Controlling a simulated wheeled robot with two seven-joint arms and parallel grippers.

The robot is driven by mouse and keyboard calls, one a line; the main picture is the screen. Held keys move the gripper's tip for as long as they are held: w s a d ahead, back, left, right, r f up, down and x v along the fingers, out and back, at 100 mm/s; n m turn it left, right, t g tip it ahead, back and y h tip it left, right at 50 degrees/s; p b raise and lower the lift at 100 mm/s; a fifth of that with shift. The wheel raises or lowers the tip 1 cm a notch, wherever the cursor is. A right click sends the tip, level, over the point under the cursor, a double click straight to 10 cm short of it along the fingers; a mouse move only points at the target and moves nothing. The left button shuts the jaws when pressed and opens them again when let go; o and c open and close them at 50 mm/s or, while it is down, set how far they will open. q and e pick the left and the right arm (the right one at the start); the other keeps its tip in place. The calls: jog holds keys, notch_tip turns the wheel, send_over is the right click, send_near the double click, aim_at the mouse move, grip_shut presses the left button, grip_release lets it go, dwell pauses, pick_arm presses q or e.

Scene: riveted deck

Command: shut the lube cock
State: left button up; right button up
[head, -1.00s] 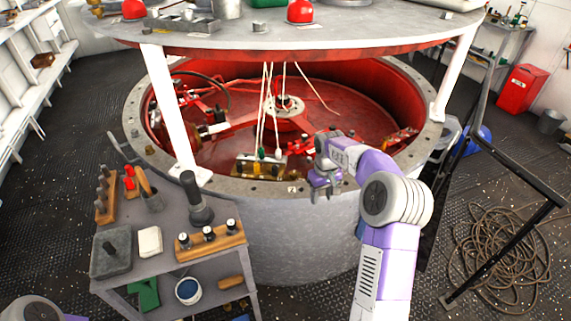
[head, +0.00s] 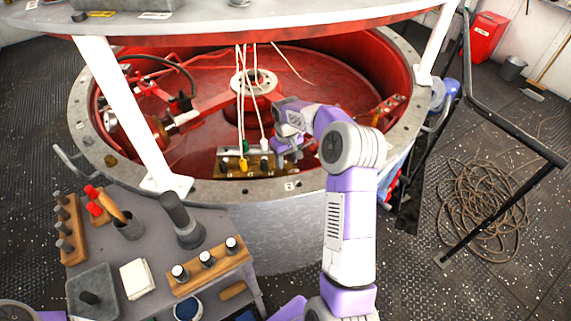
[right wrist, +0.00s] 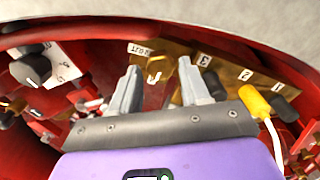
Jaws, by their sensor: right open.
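My right gripper (head: 285,150) is over the right end of the brass valve block (head: 232,169) inside the red pit. In the right wrist view it is open (right wrist: 158,75), both grey fingers apart. A brass piece (right wrist: 184,76), which looks like the cock's handle, shows close to the inner side of the right finger; I cannot tell whether they touch. A small upside-down label (right wrist: 140,48), perhaps "LUBE", sits beyond the left fingertip. The handle's exact position is hard to tell. In the head view the gripper hides this end of the block. My left gripper is not in view.
A yellow plug (right wrist: 254,101) with a white cord and dark plugs sit right of the fingers, by numbered labels. A dark knob (right wrist: 33,68) is at left. White cords (head: 241,100) hang near the gripper. The pit rim (head: 330,182) and a white post (head: 118,110) stand close.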

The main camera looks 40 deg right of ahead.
notch_tip(320, 180, down, 2)
jog(key=shift+w, duration=0.1)
jog(key=shift+c, duration=0.4)
jog(key=c, duration=0.7)
